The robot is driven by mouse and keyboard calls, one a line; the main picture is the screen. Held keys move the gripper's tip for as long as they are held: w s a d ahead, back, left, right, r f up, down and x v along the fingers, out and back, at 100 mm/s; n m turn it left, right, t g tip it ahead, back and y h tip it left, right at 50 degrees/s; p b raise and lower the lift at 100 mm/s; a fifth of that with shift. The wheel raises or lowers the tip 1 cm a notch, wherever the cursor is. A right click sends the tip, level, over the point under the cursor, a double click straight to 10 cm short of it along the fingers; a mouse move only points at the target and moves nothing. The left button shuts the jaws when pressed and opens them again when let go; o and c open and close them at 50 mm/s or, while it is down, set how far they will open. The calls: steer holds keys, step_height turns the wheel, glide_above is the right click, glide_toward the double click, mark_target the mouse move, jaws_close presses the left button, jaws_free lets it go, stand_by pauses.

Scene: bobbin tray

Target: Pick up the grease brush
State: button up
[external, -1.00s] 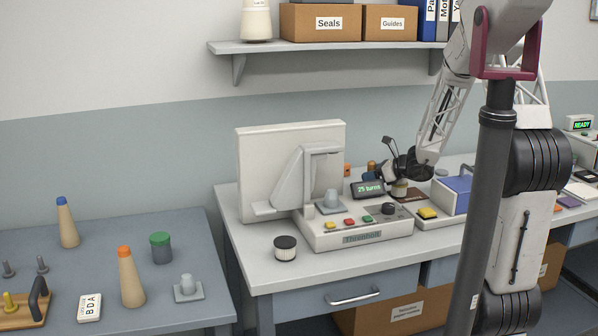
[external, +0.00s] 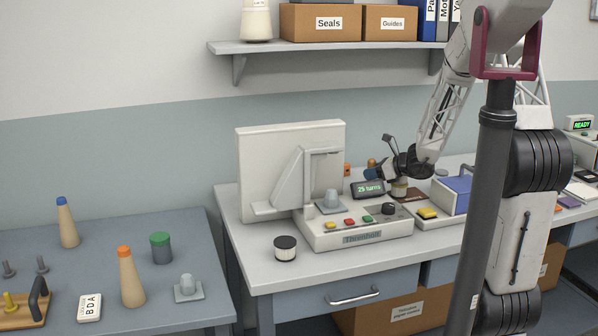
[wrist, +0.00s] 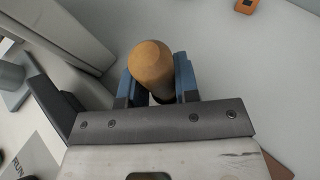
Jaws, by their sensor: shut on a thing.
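In the wrist view, a rounded tan wooden handle (wrist: 152,66), which looks like the grease brush, stands between the blue fingers of my gripper (wrist: 153,88). The fingers are shut on it from both sides. The brush's lower end and bristles are hidden below the handle and the gripper. In the external view my gripper (external: 378,172) is over the bench behind the winder's small display, with the small brown handle top (external: 371,162) at its fingers.
The winder (external: 355,232) with its "25 turns" display (external: 368,189) stands in front of my gripper. A large pale panel (external: 285,165) rises to the left. An orange item (wrist: 247,5) lies beyond.

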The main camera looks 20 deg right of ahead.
step_height(320, 180, up, 9)
steer(key=shift+r, duration=0.15)
stand_by(0.4)
